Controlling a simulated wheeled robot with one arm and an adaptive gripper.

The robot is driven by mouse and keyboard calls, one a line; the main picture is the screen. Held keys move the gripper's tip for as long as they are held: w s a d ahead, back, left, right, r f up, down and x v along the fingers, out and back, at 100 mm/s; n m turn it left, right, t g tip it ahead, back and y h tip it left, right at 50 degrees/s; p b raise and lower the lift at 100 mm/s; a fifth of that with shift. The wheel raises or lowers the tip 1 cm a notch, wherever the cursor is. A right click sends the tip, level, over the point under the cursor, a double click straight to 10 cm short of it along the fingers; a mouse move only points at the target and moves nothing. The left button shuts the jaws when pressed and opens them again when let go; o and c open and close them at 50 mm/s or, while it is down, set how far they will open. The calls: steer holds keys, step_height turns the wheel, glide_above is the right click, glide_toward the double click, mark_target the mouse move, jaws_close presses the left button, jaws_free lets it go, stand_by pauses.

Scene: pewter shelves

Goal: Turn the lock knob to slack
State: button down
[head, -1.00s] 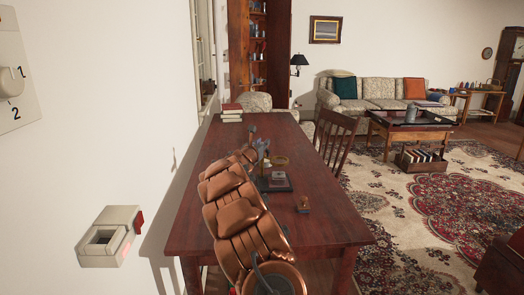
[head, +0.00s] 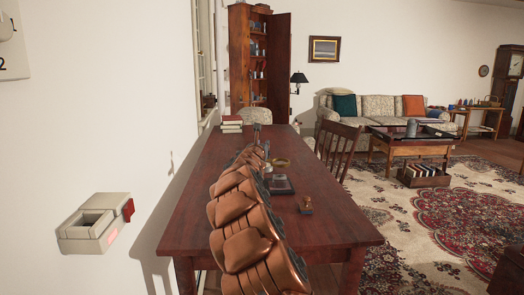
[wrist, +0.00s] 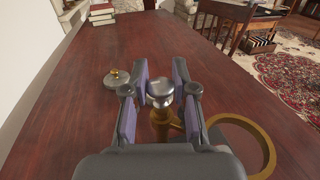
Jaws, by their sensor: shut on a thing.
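My gripper (wrist: 161,84) is shut on a round silver knob (wrist: 160,93), with a finger on each side of it in the wrist view. The knob sits on top of an upright brass post (wrist: 161,122). A brass ring (wrist: 268,150) stands out to the right of the post. The ring also shows in the head view (head: 283,163), above a dark square base (head: 280,187) on the table. In the head view my arm hides the knob and most of my gripper. No slack marking can be read.
A silver disc with a brass top (wrist: 116,82) lies on the wooden table (head: 195,205) left of my gripper. A small wooden stamp-like thing (head: 306,206) lies to the right. Books (head: 231,124) are stacked at the far end. A wall box (head: 88,238) and a chair (head: 338,148) flank the table.

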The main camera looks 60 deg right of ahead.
steer(key=c, duration=0.9)
jaws_free()
steer(key=shift+r, duration=0.1)
steer(key=shift+r, duration=4.85)
steer(key=shift+r, duration=0.1)
